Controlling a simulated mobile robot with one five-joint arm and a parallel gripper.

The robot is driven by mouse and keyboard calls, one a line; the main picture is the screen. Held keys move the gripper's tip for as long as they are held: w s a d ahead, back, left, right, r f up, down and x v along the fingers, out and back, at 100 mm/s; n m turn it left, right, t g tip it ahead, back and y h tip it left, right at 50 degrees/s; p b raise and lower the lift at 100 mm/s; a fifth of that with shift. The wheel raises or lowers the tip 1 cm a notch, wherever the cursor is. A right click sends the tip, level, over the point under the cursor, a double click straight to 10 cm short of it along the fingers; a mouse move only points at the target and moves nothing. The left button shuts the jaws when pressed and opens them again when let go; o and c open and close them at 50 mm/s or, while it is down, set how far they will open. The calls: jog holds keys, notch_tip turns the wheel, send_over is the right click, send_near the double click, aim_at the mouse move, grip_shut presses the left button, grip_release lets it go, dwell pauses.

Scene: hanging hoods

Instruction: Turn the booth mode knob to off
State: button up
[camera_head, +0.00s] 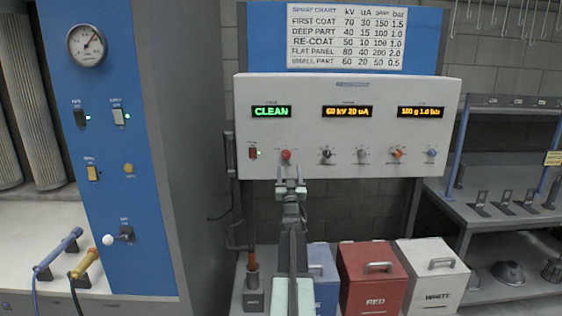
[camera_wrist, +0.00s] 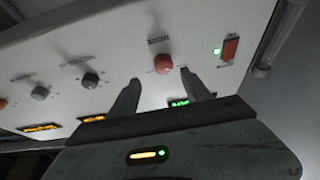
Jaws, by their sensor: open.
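A red knob (camera_head: 286,155) sits on the white control panel (camera_head: 450,100) below a green display (camera_head: 271,112) reading CLEAN. It looks like the booth mode knob, though its label is too small to read. My gripper (camera_head: 290,184) is open just below this knob in the head view. In the wrist view, which shows the panel turned over, the red knob (camera_wrist: 163,64) lies just beyond and between the two fingertips of my gripper (camera_wrist: 159,76). The right fingertip appears close beside it; I cannot tell whether they touch. The knob's pointer position is not clear.
A red lit switch (camera_head: 253,153) is left of the knob. A black knob (camera_head: 326,154), a grey knob (camera_head: 362,153), an orange-red knob (camera_head: 397,153) and a blue-grey knob (camera_head: 431,152) are to its right. Lidded bins, including a red bin (camera_head: 372,285), stand below.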

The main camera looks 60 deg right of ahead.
aim_at(287, 157)
jog(key=p+x, duration=0.1)
jog(key=x, duration=0.2)
jog(key=p+x, duration=0.1)
jog(key=x, duration=0.3)
jog(key=shift+w+a, duration=0.1)
jog(key=shift+w, duration=0.3)
jog(key=shift+a, duration=0.1)
jog(key=shift+c, duration=0.4)
